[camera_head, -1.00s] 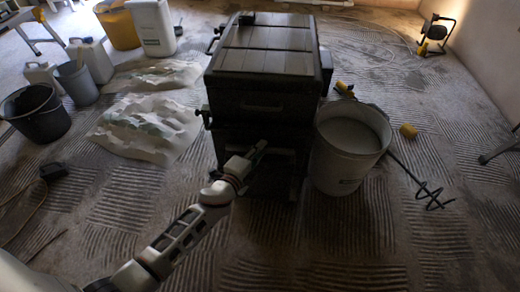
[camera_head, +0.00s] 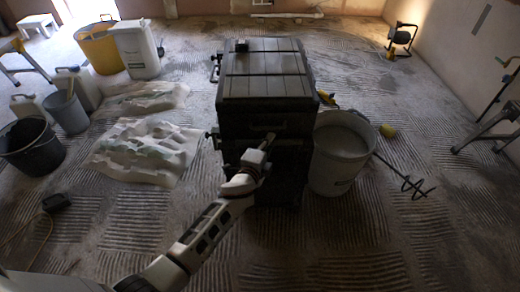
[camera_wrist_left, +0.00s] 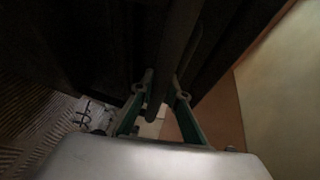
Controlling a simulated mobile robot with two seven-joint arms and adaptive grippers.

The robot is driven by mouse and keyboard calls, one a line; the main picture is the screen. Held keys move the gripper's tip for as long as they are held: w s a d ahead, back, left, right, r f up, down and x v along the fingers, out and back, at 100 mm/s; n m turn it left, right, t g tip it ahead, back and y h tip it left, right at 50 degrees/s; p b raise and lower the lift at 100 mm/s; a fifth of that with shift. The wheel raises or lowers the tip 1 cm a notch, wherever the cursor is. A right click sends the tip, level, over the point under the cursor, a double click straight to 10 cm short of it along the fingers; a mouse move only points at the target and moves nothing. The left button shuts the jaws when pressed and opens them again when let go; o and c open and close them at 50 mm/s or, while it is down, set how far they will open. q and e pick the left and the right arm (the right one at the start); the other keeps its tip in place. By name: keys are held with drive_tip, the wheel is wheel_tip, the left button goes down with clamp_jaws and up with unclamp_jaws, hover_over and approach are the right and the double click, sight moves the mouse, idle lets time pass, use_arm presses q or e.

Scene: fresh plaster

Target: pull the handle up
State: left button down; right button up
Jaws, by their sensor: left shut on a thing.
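The dark box-shaped chest (camera_head: 265,75) has a slatted lid and stands in the middle of the head view. My left gripper (camera_head: 269,138) is at its front face, below the lid. In the left wrist view my left gripper (camera_wrist_left: 161,85) has its two green-sided fingers closed around a dark bar-like handle (camera_wrist_left: 182,35), which runs away from me between the fingertips. In the head view the gripped part of the handle is hidden by the gripper and the dark front. My right gripper is not in view.
A whitish bucket (camera_head: 340,165) stands close against the chest's right side, with a mixer paddle (camera_head: 408,187) beyond it. A crumpled sheet (camera_head: 145,150) lies left of the chest. The ridged floor in front is largely clear.

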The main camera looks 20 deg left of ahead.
use_arm(q)
wheel_tip(320, 180, up, 24)
drive_tip(key=p, duration=1.8)
drive_tip(key=shift+r, duration=0.25)
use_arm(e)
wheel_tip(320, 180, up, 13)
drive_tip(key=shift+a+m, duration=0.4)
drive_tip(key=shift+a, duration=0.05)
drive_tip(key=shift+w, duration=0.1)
use_arm(q)
drive_tip(key=c, duration=1.9)
unclamp_jaws()
drive_tip(key=shift+a+r, duration=0.1)
drive_tip(key=shift+r, duration=0.05)
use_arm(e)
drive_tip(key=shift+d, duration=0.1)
use_arm(q)
drive_tip(key=v, duration=1.2)
